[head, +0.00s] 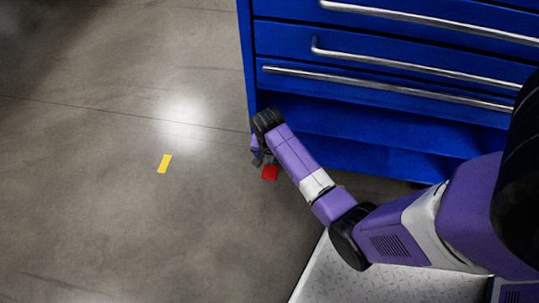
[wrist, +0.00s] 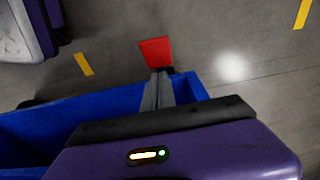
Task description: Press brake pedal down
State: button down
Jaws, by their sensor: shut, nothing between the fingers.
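The brake pedal (head: 270,173) is a small red plate low beside the left end of the blue cabinet (head: 390,55), near the floor. In the wrist view the red pedal (wrist: 156,51) is just beyond my fingertips. My gripper (head: 262,160) is at the cabinet's lower left corner, close to the pedal. In the wrist view my gripper (wrist: 160,73) has its fingers together and empty. The tips overlap the pedal's near edge in that picture; I cannot tell whether they touch it. The pedal's mount is hidden.
The cabinet has long metal drawer handles (head: 400,85) and an open lower bay. Its blue edge lies close under my fingers in the wrist view (wrist: 75,120). Grey floor with a yellow mark (head: 164,163) is clear to the left.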

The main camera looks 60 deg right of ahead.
aim_at(269, 174)
notch_tip(269, 174, down, 6)
jog(key=b, duration=0.2)
jog(key=shift+s+a+f+b, duration=0.1)
jog(key=shift+a+f+b, duration=0.05)
jog(key=shift+b, duration=0.25)
jog(key=shift+s+a+f+b, duration=0.1)
jog(key=shift+a+f+b, duration=0.2)
jog(key=shift+f, duration=0.3)
jog(key=shift+a, duration=0.1)
jog(key=shift+s+a+f+h, duration=0.1)
jog(key=shift+a+f+h, duration=0.05)
jog(key=shift+f+h, duration=0.15)
jog(key=shift+s+a+f+t+h, duration=0.15)
jog(key=shift+a+f+t+h, duration=0.2)
jog(key=shift+f+h, duration=0.15)
jog(key=f+h, duration=0.1)
jog(key=a+f+b, duration=0.1)
jog(key=f+t+h, duration=0.1)
jog(key=shift+s+a+h+b, duration=0.15)
jog(key=shift+s+h+b, duration=0.1)
jog(key=shift+h+b, duration=0.1)
jog(key=shift+a+f+b, duration=0.2)
jog(key=shift+f+b, duration=0.5)
jog(key=shift+f, duration=0.55)
